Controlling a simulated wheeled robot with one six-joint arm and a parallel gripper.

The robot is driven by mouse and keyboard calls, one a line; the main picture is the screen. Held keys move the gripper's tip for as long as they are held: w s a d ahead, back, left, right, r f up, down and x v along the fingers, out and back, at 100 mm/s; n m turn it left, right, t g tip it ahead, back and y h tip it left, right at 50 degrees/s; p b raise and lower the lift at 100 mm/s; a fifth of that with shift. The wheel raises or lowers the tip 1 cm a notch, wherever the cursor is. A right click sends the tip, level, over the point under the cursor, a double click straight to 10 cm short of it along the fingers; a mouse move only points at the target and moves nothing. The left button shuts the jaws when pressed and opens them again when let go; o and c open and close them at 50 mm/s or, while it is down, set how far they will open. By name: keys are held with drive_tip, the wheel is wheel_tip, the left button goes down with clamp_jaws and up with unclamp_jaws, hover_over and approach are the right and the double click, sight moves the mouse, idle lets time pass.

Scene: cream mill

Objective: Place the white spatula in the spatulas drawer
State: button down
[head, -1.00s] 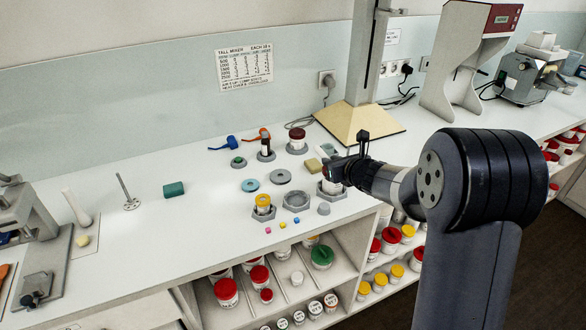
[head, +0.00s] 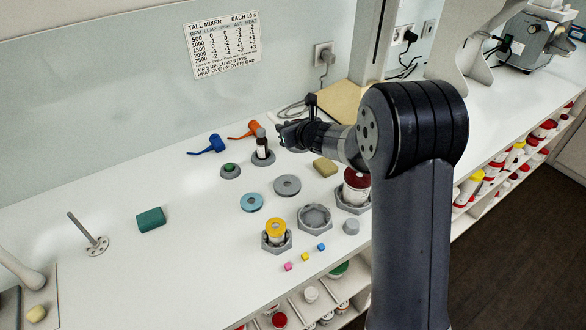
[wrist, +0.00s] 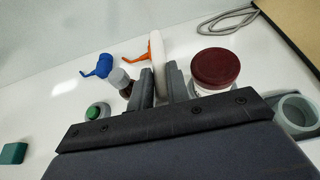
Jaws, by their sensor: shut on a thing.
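My gripper (head: 288,132) is above the back of the white bench in the head view, near a dark bottle. In the wrist view its two dark fingers (wrist: 160,86) are shut on a long white piece, which looks like the white spatula (wrist: 158,50). It sticks out past the fingertips, and its lower part is hidden by the gripper. I cannot make it out in the head view. No spatulas drawer can be made out in either view.
Close by stand the dark bottle (head: 262,145), a maroon-lidded jar (wrist: 215,68), a blue tool (head: 208,144) and an orange tool (head: 246,130). Ring holders (head: 287,185), a yellow-lidded jar (head: 275,228) and small cubes sit nearer the front.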

sight(287, 158)
wheel_tip(287, 158, down, 9)
drive_tip(key=shift+f, duration=0.2)
idle(0.3)
drive_tip(key=shift+f+b, duration=0.25)
drive_tip(key=shift+b, duration=0.3)
drive_tip(key=c, duration=1.6)
unclamp_jaws()
drive_tip(key=shift+r, duration=0.1)
drive_tip(key=shift+r+p, duration=0.15)
drive_tip(key=shift+p, duration=0.15)
